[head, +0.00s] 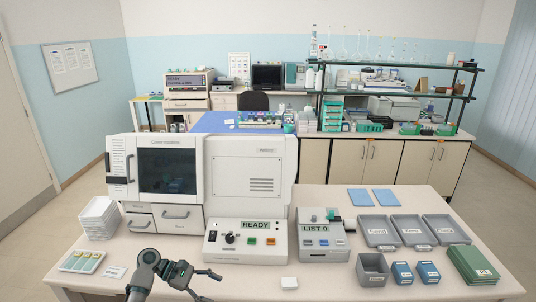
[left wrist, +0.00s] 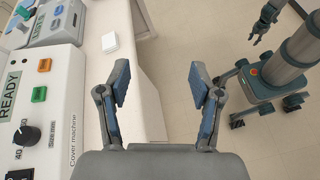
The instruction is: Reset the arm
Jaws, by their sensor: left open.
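My left arm comes in at the bottom left of the head view, in front of the table's front edge. My left gripper (head: 211,287) is there, near the front of the cover machine (head: 245,243) with its READY display. In the left wrist view the left gripper (left wrist: 160,82) is open, its two blue-padded fingers apart with only floor and the table's side between them. Nothing is held. A dark gripper, which seems to be my right one (left wrist: 262,27), shows small at the upper right of the left wrist view; its jaw state is unclear.
The LIST 0 machine (head: 322,240) stands right of the cover machine. A small white block (head: 289,283) lies near the table's front edge. Grey trays (head: 412,230), blue boxes (head: 402,273) and a green stack (head: 474,264) fill the right. A slide holder (head: 82,261) is at left.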

